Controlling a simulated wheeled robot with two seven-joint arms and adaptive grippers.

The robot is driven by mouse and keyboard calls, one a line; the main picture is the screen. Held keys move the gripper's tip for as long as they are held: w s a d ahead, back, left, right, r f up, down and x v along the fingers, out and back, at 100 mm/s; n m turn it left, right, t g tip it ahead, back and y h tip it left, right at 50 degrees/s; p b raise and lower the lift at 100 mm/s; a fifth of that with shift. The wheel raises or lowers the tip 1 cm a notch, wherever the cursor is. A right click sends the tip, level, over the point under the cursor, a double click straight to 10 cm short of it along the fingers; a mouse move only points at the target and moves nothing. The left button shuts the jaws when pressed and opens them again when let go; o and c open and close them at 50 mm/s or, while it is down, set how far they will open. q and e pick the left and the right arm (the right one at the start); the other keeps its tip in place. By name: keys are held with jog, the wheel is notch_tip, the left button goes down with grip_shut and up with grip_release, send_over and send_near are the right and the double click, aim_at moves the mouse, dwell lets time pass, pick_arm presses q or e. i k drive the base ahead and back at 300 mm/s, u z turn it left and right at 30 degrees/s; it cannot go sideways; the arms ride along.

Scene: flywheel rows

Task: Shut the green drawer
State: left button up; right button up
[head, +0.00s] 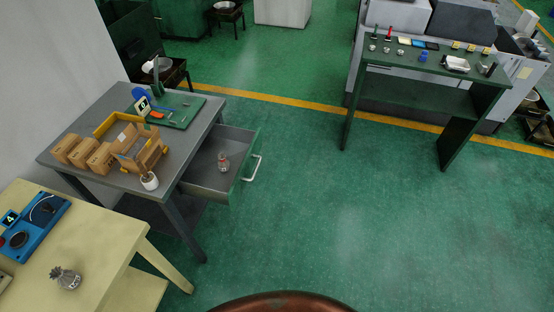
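The green drawer (249,166) is pulled out from the right side of the grey workbench (191,139). It has a green front and a white bar handle (254,168) facing right. A small reddish and grey object (223,161) stands inside on the drawer floor. Neither of my grippers shows in the head view.
The bench holds cardboard boxes (138,146), a white cup (149,181) and a green board (180,109). A cream table (110,255) stands at the front left. A dark green table (420,96) stands at the back right. The green floor right of the drawer is clear.

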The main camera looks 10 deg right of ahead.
aim_at(203, 178)
jog(key=z, duration=0.3)
jog(key=i, duration=1.15)
jog(key=u, duration=0.45)
jog(key=k, duration=0.25)
jog(key=z, duration=0.15)
